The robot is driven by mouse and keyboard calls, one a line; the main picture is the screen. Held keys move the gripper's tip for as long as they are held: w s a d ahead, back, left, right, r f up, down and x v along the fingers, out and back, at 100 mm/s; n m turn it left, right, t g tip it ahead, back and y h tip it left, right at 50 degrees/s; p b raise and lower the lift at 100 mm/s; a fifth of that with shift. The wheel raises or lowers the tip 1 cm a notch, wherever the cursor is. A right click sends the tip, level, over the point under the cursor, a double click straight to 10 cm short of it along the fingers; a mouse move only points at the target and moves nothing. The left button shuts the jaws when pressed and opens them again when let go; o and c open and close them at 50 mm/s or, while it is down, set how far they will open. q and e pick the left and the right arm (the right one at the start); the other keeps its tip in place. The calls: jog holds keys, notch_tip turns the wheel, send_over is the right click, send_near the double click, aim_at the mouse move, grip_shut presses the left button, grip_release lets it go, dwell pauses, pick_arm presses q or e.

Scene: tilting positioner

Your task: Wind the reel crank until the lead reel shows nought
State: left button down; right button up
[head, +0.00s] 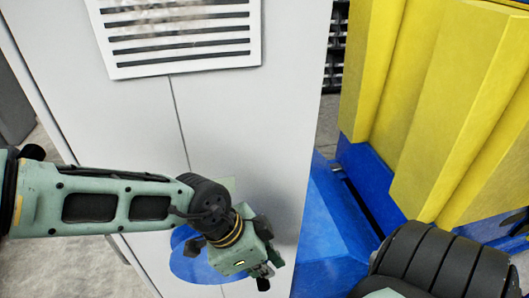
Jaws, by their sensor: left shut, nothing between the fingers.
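My left gripper (262,281) is at the lower middle of the head view, at the end of my green arm from the left. It is shut and holds nothing that I can see. It is in front of a pale cabinet and beside a blue round patch (190,262) low on that cabinet, which my wrist partly covers. I cannot tell whether the patch belongs to the reel. I cannot make out a reel crank or a reading on the lead reel. My right gripper is not in view.
The pale cabinet (290,80) with a slotted vent plate (180,62) fills the middle. A large yellow ribbed body (440,100) stands at the right, by a blue base (330,235). A narrow gap separates cabinet and yellow body. Grey floor shows at the left.

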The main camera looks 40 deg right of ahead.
pick_arm(q)
jog(key=shift+w+d+r, duration=0.15)
jog(key=shift+w+r, duration=0.05)
jog(key=shift+w, duration=0.05)
